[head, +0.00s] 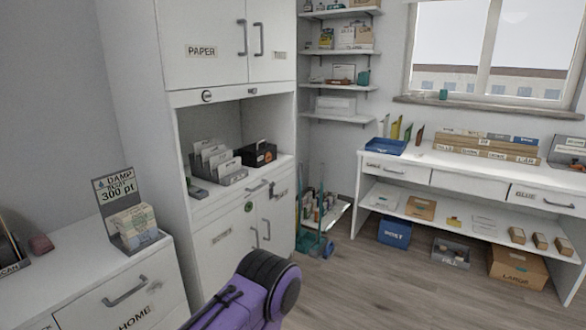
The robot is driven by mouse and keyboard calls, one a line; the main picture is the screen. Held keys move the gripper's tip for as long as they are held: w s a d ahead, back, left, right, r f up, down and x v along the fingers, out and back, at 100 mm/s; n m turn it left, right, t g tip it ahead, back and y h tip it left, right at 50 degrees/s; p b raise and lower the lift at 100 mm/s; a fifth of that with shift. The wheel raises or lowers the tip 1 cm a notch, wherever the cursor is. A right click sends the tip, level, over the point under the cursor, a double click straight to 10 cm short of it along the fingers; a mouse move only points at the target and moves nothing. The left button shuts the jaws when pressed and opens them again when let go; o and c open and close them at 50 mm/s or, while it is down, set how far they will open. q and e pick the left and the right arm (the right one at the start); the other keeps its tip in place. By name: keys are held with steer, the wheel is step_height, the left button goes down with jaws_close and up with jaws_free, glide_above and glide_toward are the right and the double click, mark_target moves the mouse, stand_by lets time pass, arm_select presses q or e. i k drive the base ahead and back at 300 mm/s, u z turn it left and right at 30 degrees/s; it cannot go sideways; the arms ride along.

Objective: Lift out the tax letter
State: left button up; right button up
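I cannot pick out a tax letter by its label in the head view. A grey letter rack (232,179) with several upright pale letters (213,156) stands in the open niche of the tall white cabinet (187,120). A black box (259,155) stands just right of the rack. Another holder (137,241) with a stack of paper-like items and a sign ending in "300 pt" stands on the low white cabinet at left. Neither of my grippers is in view; only a purple and black arm part of mine shows at the bottom middle.
A white shelf desk (468,169) stands at right under the window, with file boxes (485,146) on top and a blue tray (385,147). A blue box (395,233) and a cardboard box (516,268) sit below it. The wooden floor (385,290) in front is clear.

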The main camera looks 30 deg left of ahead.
mark_target(215, 160)
steer(key=z, duration=0.3)
steer(key=i, duration=2.75)
steer(key=u, duration=0.9)
steer(key=i, duration=1)
steer(key=u, duration=0.9)
